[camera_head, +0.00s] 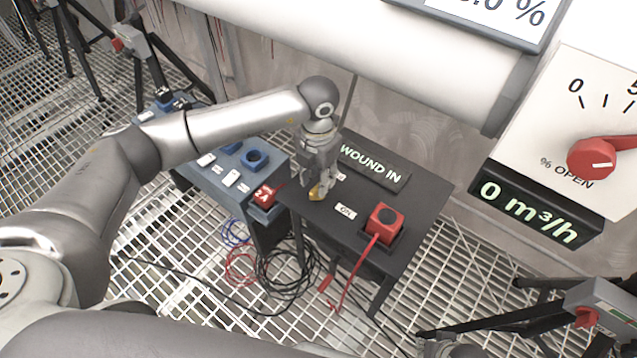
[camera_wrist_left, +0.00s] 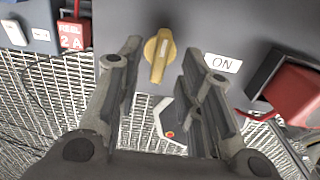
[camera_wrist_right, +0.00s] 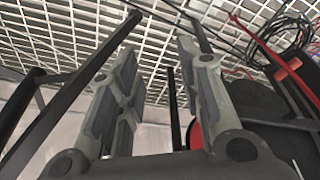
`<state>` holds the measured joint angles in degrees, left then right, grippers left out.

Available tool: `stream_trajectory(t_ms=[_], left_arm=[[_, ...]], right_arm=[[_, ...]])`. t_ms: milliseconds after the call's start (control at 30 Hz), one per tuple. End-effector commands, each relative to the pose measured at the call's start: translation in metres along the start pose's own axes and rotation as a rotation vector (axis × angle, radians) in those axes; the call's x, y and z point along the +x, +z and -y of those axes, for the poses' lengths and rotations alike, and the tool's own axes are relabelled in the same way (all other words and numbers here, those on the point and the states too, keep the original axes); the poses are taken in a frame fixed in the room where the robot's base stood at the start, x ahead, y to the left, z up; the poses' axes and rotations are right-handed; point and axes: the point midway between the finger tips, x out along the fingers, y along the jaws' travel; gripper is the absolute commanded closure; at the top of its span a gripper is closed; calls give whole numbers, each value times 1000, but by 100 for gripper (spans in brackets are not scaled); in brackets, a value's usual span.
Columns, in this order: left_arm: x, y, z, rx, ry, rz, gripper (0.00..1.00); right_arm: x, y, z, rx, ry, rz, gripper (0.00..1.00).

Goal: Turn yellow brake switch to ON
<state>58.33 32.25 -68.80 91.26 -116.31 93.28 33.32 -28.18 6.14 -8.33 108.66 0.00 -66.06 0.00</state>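The yellow brake switch (camera_head: 318,193) is a knob on the dark table panel, partly hidden by my left gripper (camera_head: 316,186) in the head view. In the left wrist view the yellow switch (camera_wrist_left: 159,54) shows between the two spread fingers, with its pale mark running nearly up and down. The white ON label (camera_wrist_left: 222,62) lies to its right. The fingers stand apart on both sides; whether either touches the knob cannot be told. My right gripper (camera_wrist_right: 163,35) is open and empty in the right wrist view, with floor grating behind it.
A red box (camera_head: 384,222) with a red cable sits right of the ON label. A WOUND IN display (camera_head: 374,165) stands behind the switch. A blue-grey panel (camera_head: 213,180) with sockets is at left. Loose cables (camera_head: 284,272) lie on the grating.

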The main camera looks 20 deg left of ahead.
Motion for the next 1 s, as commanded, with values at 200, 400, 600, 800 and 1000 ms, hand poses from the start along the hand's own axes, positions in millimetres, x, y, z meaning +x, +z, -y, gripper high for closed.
stream_trajectory(t_ms=[200, 400, 600, 800, 1000], left_arm=[[27, 0, 0, 1, 0, -1, 66], [31, 0, 0, 1, 0, 1, 66], [31, 0, 0, 1, 0, 1, 72], [31, 0, 0, 1, 0, 1, 98], [31, 0, 0, 2, 0, 1, 100]], right_arm=[[-11, -5, -1, 1, 1, -7, 66], [-14, -6, -1, 1, 2, -7, 66], [-14, -6, -1, 1, 2, -7, 66], [-14, -6, -1, 1, 1, -8, 66], [-14, -6, -1, 1, 1, -8, 66]])
